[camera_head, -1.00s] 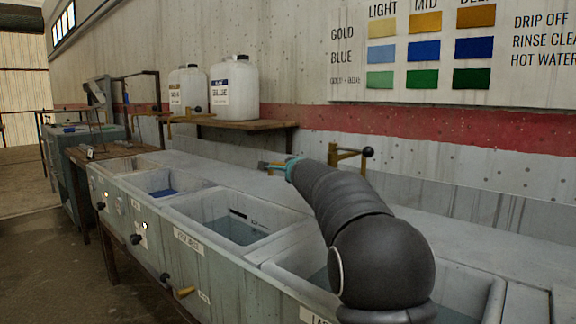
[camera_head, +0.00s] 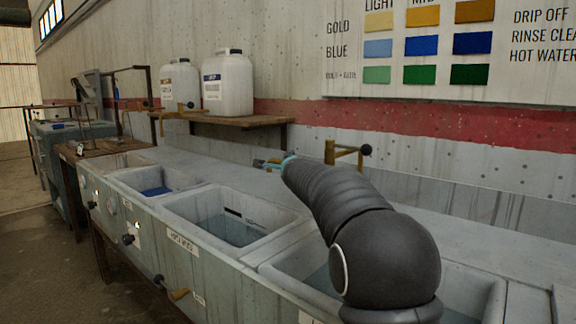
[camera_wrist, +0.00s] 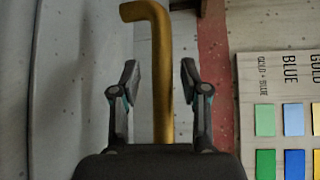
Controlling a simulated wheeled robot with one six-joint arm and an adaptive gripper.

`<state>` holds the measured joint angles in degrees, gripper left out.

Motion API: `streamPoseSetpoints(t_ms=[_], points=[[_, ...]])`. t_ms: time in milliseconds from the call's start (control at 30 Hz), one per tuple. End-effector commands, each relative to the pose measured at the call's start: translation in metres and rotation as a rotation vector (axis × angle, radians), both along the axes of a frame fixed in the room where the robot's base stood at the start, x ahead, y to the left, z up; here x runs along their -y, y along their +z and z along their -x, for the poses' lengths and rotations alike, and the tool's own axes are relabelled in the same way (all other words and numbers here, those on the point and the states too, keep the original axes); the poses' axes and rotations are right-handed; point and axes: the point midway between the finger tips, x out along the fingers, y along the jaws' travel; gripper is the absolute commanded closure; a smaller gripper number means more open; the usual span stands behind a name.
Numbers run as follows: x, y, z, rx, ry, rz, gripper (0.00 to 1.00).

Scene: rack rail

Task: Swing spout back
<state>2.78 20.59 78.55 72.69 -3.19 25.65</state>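A brass spout (camera_wrist: 160,80) runs up the wrist view between the two fingers of my gripper (camera_wrist: 160,76) and bends left at its top end. The fingers stand apart with a gap on both sides of the pipe. In the head view my gripper (camera_head: 272,163) is small and partly hidden by my arm, above the back ledge of the sinks. A brass tap fixture (camera_head: 345,153) with a black knob stands just right of it. Another brass tap (camera_head: 176,112) with a black knob is farther left by the shelf.
A row of grey sinks (camera_head: 150,208) with water runs along the wall. A wooden shelf (camera_head: 235,122) holds two white jugs (camera_head: 228,85). A colour chart (camera_head: 450,48) hangs on the wall. Valve handles (camera_head: 172,290) stick out from the sink front.

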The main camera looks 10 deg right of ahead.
Motion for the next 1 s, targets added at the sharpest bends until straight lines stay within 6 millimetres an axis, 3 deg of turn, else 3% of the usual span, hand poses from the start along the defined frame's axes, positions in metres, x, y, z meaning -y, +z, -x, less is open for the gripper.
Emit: streamPoseSetpoints(t_ms=[333,567,733,1000], points=[[0.0,0.002,0.003,0.002,0.0,0.002,0.55],[-0.002,0.005,0.017,0.003,-0.001,0.001,0.55],[-0.003,0.006,0.031,0.002,0.0,0.003,0.55],[-0.008,0.014,0.08,0.003,0.001,0.001,0.55]])
